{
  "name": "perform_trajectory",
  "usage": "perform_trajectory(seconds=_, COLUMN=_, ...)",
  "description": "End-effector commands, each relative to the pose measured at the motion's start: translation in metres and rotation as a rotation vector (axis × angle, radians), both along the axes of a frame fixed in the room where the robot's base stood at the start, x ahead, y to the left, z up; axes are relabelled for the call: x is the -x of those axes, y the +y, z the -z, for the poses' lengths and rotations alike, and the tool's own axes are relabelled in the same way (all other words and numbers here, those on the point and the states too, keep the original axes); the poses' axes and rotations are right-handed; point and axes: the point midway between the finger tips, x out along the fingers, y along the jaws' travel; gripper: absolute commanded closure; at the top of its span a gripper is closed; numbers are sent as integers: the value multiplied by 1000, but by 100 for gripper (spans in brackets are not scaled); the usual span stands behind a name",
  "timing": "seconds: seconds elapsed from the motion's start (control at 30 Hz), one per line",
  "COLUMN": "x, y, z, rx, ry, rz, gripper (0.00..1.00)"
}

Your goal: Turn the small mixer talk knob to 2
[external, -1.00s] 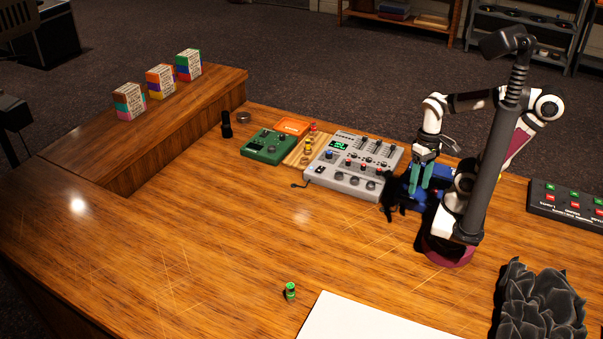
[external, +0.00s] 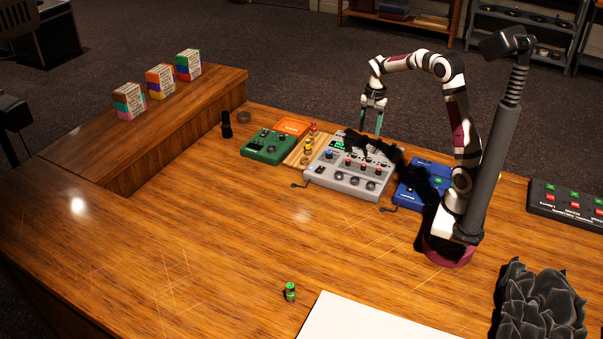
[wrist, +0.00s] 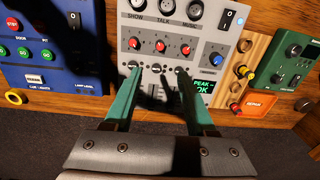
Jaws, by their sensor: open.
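The grey mixer (external: 322,178) stands on the desk, left of my arm's base. The wrist view shows its face (wrist: 205,80). Three dark round knobs at the top of that view are labelled SHOW, TALK and MUSIC. The TALK knob (wrist: 166,6) is the middle one and is partly cut off by the frame edge; I cannot read its setting. A row of three red knobs (wrist: 160,46) lies below the labels. My gripper (external: 370,128) is open and empty above the mixer's far part. Its two teal fingers (wrist: 158,72) are apart, short of the red knobs in the wrist view.
A blue panel (external: 410,192) sits right of the mixer. A wooden strip with yellow and red controls, a green box (external: 266,146) and an orange pad (external: 292,125) sit left. A blue knob (wrist: 211,59) and black switch (wrist: 226,19) are on the mixer.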

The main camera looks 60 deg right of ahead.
Motion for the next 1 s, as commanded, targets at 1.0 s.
perform_trajectory(seconds=1.0, x=-6, y=3, z=149, rx=-2, ry=0, rz=-7, gripper=49)
